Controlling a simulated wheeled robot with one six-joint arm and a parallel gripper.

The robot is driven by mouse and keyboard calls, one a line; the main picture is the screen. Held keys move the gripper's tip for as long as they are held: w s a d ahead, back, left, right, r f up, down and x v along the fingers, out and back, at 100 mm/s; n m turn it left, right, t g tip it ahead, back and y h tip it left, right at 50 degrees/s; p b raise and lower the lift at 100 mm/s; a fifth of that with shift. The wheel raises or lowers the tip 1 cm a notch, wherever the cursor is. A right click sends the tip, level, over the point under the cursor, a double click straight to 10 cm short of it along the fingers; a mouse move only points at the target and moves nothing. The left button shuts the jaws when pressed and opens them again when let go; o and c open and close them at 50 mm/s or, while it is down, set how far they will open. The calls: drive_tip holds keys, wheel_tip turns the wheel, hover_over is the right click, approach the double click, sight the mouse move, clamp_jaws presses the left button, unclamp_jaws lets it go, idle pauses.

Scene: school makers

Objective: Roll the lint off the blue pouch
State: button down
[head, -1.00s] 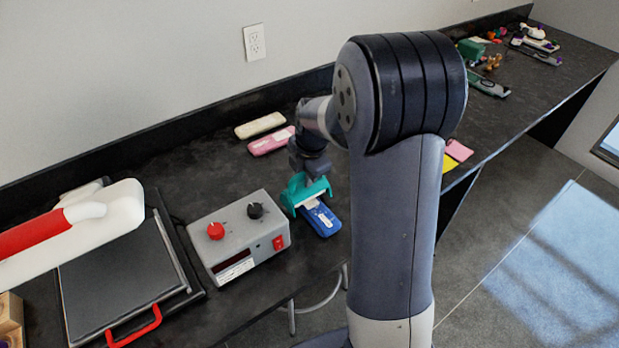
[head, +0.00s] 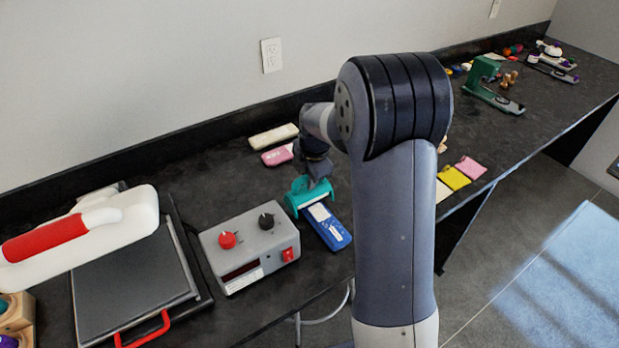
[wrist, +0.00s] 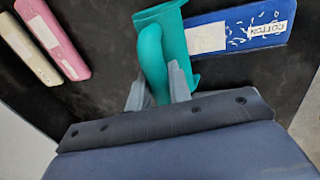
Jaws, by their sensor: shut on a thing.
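The blue pouch (head: 338,236) lies flat on the dark bench. In the wrist view the pouch (wrist: 240,30) shows a COTTON label, a plain white patch and several small white lint flecks between them. A teal roller tool (head: 297,197) is at the far end of the pouch, seeming to touch or overlap that end; contact is unclear. My gripper (wrist: 157,88) is shut on the teal handle (wrist: 151,50), and the roller covers part of the pouch.
A grey control box (head: 245,249) with red and black knobs stands close left of the pouch. Pink (head: 277,156) and cream (head: 273,137) pouches lie behind. A black press (head: 135,285) is at left. The bench's front edge is close to the blue pouch.

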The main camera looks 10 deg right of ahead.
drive_tip(key=shift+r, duration=0.1)
drive_tip(key=shift+r+p, duration=2.35)
drive_tip(key=shift+r, duration=1.15)
drive_tip(key=shift+w, duration=0.15)
